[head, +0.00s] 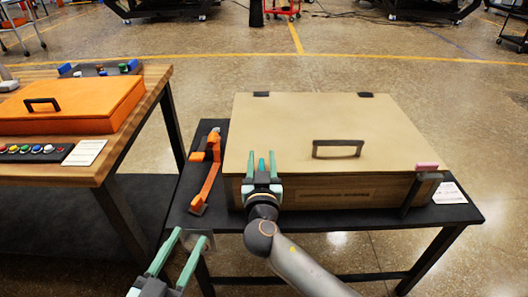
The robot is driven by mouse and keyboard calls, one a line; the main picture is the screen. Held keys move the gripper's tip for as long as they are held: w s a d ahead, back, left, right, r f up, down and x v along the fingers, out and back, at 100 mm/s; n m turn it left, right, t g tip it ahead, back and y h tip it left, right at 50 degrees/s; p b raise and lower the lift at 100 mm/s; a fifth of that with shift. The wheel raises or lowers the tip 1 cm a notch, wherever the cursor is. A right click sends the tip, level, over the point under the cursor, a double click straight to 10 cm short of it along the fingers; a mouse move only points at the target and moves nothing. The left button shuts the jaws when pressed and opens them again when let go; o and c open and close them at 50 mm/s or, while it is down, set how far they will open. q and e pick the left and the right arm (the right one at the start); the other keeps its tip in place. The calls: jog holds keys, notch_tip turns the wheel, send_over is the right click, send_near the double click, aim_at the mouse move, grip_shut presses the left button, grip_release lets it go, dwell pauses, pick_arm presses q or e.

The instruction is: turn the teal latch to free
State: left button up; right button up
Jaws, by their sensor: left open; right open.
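The teal latch (262,166) is a small upright piece at the front left corner of the beige-lidded box (300,130). My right gripper (262,154) is open, with its two pale green fingers on either side of the teal latch. The fingers look apart from it, but contact is hard to judge. The gripper body hides the latch's lower part. My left gripper (188,240) is open and empty, low at the front left corner of the dark table.
The box has a dark lid handle (338,149) and a pink-tipped latch (427,167) at its front right. An orange bracket (207,172) stands left of the box. A white card (449,193) lies at right. A wooden table (100,172) with an orange case (73,105) is at left.

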jog(key=shift+c, duration=0.2)
grip_shut()
dwell(0.3)
